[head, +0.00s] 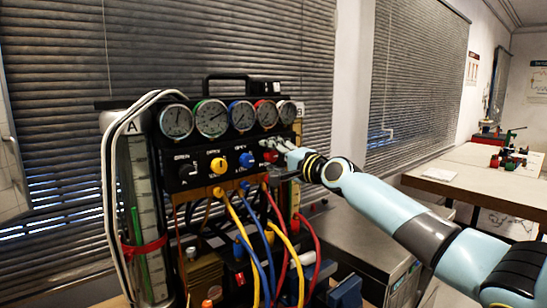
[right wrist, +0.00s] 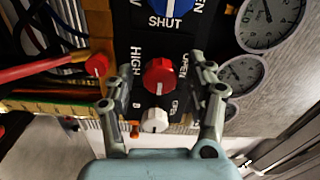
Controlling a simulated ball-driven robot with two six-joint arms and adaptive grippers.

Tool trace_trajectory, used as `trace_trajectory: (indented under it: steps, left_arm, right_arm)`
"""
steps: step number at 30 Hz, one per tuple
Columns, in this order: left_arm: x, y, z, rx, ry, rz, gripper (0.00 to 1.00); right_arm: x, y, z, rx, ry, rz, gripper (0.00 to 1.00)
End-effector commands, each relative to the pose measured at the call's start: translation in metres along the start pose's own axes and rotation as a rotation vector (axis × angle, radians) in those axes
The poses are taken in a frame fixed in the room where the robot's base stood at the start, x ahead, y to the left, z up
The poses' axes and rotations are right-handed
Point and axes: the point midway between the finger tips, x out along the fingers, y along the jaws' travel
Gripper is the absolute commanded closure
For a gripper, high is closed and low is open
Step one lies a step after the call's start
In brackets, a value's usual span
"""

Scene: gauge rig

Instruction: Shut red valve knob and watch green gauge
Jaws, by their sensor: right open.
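The red valve knob (right wrist: 159,76) shows whole in the right wrist view, on a black panel with "OPEN" lettering beside it. In the head view the red knob (head: 270,157) is partly hidden by my right gripper (head: 284,150). In the right wrist view my right gripper (right wrist: 160,66) is open, one finger on each side of the red knob, with visible gaps; I cannot tell how deep the fingertips reach. The green-rimmed gauge (head: 212,118) is second from left in the gauge row; its needle is too small to read surely. My left gripper is not in view.
A blue knob (head: 246,160), a yellow knob (head: 218,165) and a black knob (head: 186,170) share the panel. A white knob (right wrist: 154,120) is close beside the red one. Coloured hoses hang in front. A table (head: 480,172) stands at the right.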

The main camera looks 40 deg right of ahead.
Motion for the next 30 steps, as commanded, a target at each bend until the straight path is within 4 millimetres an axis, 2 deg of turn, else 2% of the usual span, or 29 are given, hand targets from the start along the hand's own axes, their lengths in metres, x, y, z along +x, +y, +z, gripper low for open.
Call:
trace_trajectory:
  steps: [5,13,18,30]
  left_arm:
    - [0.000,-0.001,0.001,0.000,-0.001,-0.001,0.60]
    - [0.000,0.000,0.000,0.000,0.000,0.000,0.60]
    - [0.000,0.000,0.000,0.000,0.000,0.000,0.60]
    - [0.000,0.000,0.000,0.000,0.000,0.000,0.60]
  right_arm:
    - [-0.008,0.001,0.000,-0.002,0.000,0.002,0.45]
    - [-0.051,0.001,0.000,-0.006,-0.002,0.002,0.45]
    - [-0.067,0.001,-0.001,-0.004,0.001,0.002,0.45]
    - [-0.075,0.000,0.000,0.000,0.000,-0.001,0.45]
